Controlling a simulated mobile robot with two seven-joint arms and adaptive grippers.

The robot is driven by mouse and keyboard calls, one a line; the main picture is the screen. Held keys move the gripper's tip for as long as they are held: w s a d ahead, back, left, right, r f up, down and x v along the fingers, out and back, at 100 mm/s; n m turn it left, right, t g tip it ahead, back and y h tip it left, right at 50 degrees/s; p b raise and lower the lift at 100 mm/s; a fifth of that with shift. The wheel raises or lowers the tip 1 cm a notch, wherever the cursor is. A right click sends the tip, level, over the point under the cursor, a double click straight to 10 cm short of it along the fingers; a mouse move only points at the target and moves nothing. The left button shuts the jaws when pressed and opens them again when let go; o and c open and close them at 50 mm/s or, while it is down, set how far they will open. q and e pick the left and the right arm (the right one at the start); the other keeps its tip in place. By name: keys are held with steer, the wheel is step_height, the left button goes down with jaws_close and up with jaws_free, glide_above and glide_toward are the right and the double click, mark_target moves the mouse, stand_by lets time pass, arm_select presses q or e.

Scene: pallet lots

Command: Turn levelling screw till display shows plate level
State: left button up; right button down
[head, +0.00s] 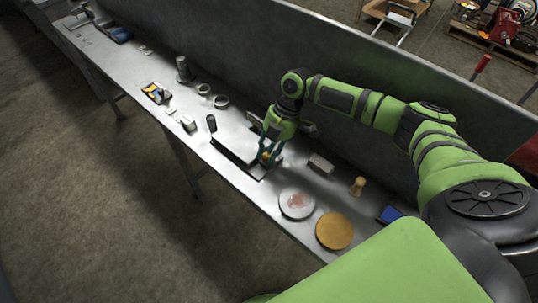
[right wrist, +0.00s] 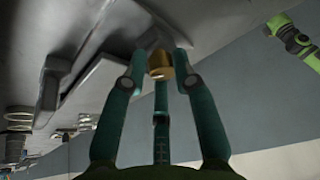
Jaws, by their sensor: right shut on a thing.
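My right gripper (head: 267,156) has its teal fingers closed around a small brass levelling screw (right wrist: 160,66), near the right end of a grey plate (head: 237,150) on the metal bench. In the right wrist view the fingers surround the brass knob, beneath a grey block. The fingers partly hide the screw in the head view. A small blue-screened device (head: 390,214) lies at the bench's near right; no reading can be made out, and I cannot tell if it is the plate's display. My left gripper is not in view.
A white disc (head: 297,203), a tan disc (head: 335,231), a wooden peg (head: 358,186) and a pale block (head: 320,164) lie right of the plate. Metal rings (head: 221,101) and a dark cylinder (head: 184,70) stand further left. A wall (head: 250,55) runs along the bench's back.

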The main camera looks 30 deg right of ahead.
steer(key=n, duration=0.1)
steer(key=n+g+b, duration=0.1)
steer(key=shift+s+a+f+n+b, duration=0.1)
steer(key=shift+a+f+n+b, duration=0.1)
steer(key=shift+n+b, duration=0.1)
steer(key=shift+n, duration=0.3)
steer(key=shift+g, duration=0.3)
steer(key=c, duration=1.1)
jaws_free()
steer(key=shift+s, duration=0.1)
steer(key=shift+o, duration=0.2)
steer(key=shift+r, duration=0.1)
steer(key=shift+w+d+r, duration=0.2)
steer(key=shift+w+r, duration=0.05)
steer(key=shift+r, duration=0.1)
steer(key=s+v, duration=0.1)
steer(key=v, duration=0.5)
steer(key=shift+w+r, duration=0.35)
steer(key=shift+r, duration=0.1)
